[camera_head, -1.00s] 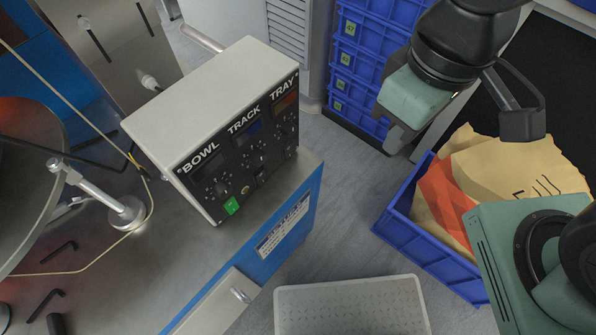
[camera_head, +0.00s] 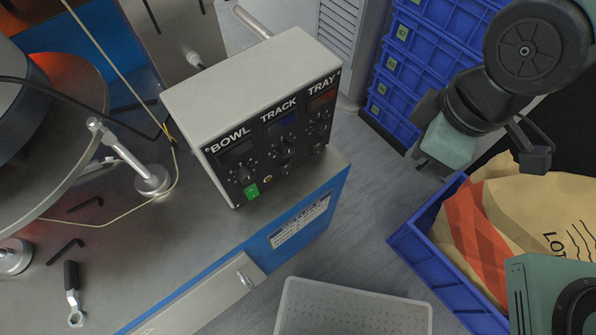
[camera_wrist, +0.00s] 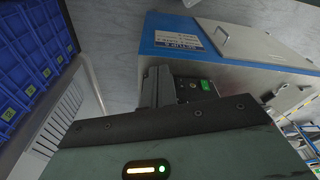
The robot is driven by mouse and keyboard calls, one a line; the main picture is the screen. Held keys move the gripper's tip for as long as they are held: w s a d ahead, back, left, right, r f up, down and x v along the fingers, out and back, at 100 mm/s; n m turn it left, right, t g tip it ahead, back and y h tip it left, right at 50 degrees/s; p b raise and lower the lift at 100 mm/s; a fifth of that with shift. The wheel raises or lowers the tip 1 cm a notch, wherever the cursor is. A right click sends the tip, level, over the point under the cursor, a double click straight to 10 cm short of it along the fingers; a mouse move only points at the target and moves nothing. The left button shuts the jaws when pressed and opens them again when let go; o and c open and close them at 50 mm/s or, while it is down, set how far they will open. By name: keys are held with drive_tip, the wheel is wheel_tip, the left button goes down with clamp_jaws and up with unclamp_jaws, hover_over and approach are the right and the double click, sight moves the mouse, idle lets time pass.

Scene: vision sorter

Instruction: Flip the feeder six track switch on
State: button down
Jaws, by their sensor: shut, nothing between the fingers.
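The feeder control box (camera_head: 245,78) is pale with a black front panel marked BOWL, TRACK and TRAY. The TRACK column (camera_head: 283,150) is in the middle, below a dark blue display. Its small knobs and switches are too small to read, so I cannot tell the track switch's position. A lit green switch (camera_head: 252,191) is at the lower left, under BOWL; green also shows in the wrist view (camera_wrist: 205,85). My gripper (camera_head: 421,163) is shut and empty, to the right of the panel and apart from it. In the wrist view its fingers (camera_wrist: 157,84) partly cover the panel.
The box stands on a metal bench (camera_head: 180,255) with a blue front edge. Stacked blue crates (camera_head: 415,80) stand behind my gripper. A blue crate (camera_head: 420,255) holding paper bags is at right, and a pale perforated tray (camera_head: 350,310) is at the bottom. Grey floor lies between.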

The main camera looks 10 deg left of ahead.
sight(286, 169)
drive_tip(key=a+f+n+y, duration=0.5)
drive_tip(key=a+f+n, duration=0.4)
drive_tip(key=n, duration=0.3)
drive_tip(key=shift+f+n, duration=0.4)
drive_tip(key=shift+f, duration=0.4)
drive_tip(key=b+x, duration=0.2)
drive_tip(key=x, duration=0.1)
drive_tip(key=w+a+b+x, duration=0.1)
drive_tip(key=b+x, duration=0.2)
drive_tip(key=x, duration=0.1)
drive_tip(key=r+b+x, duration=0.1)
drive_tip(key=b+x, duration=0.1)
drive_tip(key=x, duration=0.2)
drive_tip(key=shift+w+a+f, duration=0.15)
drive_tip(key=shift+w+a, duration=0.05)
drive_tip(key=shift+a, duration=0.25)
drive_tip(key=shift+w+a+f, duration=0.1)
drive_tip(key=shift+w+a, duration=0.25)
drive_tip(key=shift+a, duration=0.1)
drive_tip(key=shift+a, duration=0.1)
